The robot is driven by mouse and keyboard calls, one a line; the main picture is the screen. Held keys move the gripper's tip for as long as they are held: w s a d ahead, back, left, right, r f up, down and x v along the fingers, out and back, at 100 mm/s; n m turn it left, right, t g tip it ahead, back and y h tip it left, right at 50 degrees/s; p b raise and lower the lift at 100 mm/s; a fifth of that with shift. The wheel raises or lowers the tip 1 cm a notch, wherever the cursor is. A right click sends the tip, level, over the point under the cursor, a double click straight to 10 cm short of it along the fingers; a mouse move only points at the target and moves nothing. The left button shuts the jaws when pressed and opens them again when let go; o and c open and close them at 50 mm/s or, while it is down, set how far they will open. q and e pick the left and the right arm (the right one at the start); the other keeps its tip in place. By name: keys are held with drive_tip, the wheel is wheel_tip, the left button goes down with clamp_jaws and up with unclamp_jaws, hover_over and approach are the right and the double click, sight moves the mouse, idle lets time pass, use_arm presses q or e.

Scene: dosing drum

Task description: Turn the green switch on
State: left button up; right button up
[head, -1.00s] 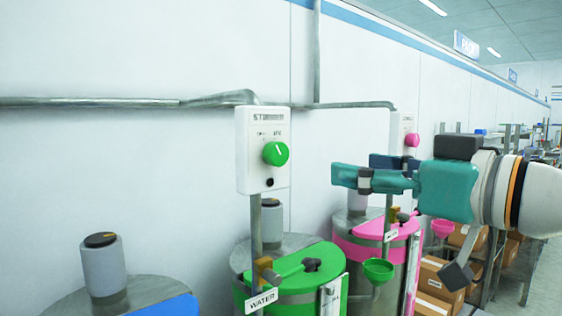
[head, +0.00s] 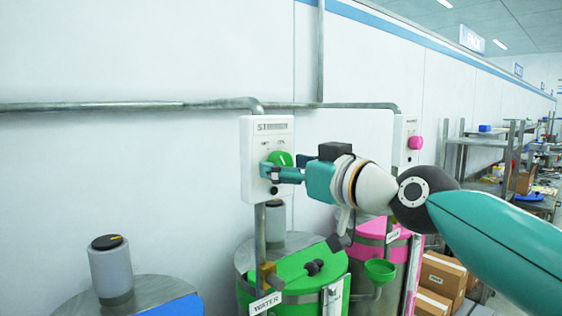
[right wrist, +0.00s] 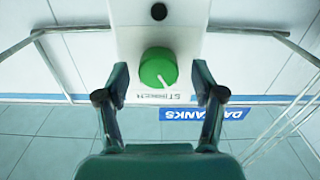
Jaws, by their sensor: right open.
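The green switch (head: 284,158) is a round knob with a white mark on a white control box (head: 252,135), fixed to a pipe above the green drum. It also shows in the right wrist view (right wrist: 158,67). My right gripper (head: 268,173) is at the box, its fingers partly covering the knob in the head view. In the right wrist view the gripper (right wrist: 161,85) is open, with one finger on each side of the knob and a visible gap to both. I cannot tell the remaining depth to the knob. My left gripper is not in view.
A pink knob (head: 416,142) on another box and a pink drum lid (head: 372,233) are to the right. A grey cylinder (head: 111,268) stands at left. Pipes (head: 150,106) run along the wall.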

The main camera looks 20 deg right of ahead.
drive_tip(key=shift+w, duration=0.15)
drive_tip(key=shift+c, duration=0.2)
drive_tip(key=c, duration=1)
drive_tip(key=shift+a, duration=0.25)
drive_tip(key=shift+c, duration=0.5)
drive_tip(key=shift+w+d+f+m+p, duration=0.15)
drive_tip(key=shift+m+p, duration=0.7)
drive_tip(key=shift+m, duration=2.1)
drive_tip(key=shift+s+f+m+p, duration=0.1)
drive_tip(key=shift+m+p, duration=0.7)
drive_tip(key=shift+m, duration=2.15)
